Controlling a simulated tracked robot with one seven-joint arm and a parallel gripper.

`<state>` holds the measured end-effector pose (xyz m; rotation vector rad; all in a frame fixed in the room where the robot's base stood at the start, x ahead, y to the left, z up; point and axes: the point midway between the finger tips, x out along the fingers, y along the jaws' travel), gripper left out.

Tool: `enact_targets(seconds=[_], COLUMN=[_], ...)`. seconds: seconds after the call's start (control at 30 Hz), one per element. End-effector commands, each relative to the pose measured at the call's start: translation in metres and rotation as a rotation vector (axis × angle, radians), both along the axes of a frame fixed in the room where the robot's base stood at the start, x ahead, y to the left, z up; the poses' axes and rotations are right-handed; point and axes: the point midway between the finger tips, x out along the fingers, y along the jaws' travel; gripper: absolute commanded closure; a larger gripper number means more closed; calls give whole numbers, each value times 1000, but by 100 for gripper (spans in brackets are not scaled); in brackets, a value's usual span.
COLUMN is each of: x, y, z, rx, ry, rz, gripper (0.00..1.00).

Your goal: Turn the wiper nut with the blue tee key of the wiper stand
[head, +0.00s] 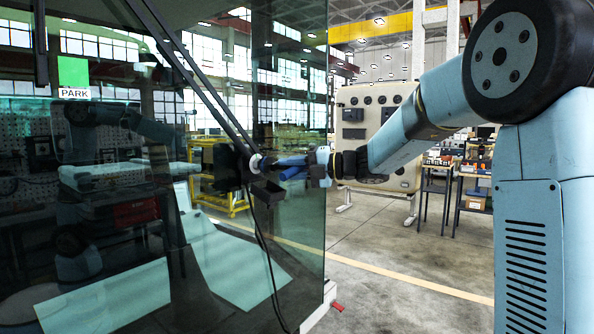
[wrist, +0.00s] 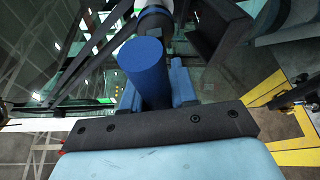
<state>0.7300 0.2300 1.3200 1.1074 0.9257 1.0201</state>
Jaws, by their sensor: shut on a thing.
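The blue tee key (head: 291,172) is at the wiper stand in the head view, in front of the dark wiper housing (head: 226,167). Its thick blue bar also fills the middle of the wrist view (wrist: 143,60). The key points toward a pale round collar (head: 257,163) at the wiper's pivot. The nut itself is hidden or too small to make out, and I cannot tell how the key sits on it.
Black wiper arms (head: 195,78) slant across the large glass pane (head: 300,225). A green patch (head: 73,71) sits above a PARK label (head: 74,93). A small black tray (head: 268,192) and a hanging cable (head: 268,262) are below the pivot. Open floor lies right of the glass.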

Motion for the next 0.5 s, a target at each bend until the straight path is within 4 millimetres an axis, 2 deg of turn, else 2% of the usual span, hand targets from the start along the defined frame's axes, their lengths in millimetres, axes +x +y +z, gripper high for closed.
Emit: enact_targets(seconds=[0.5], x=[2], y=[3], z=[0], rx=[3], ry=[-3], rz=[0], gripper=[100])
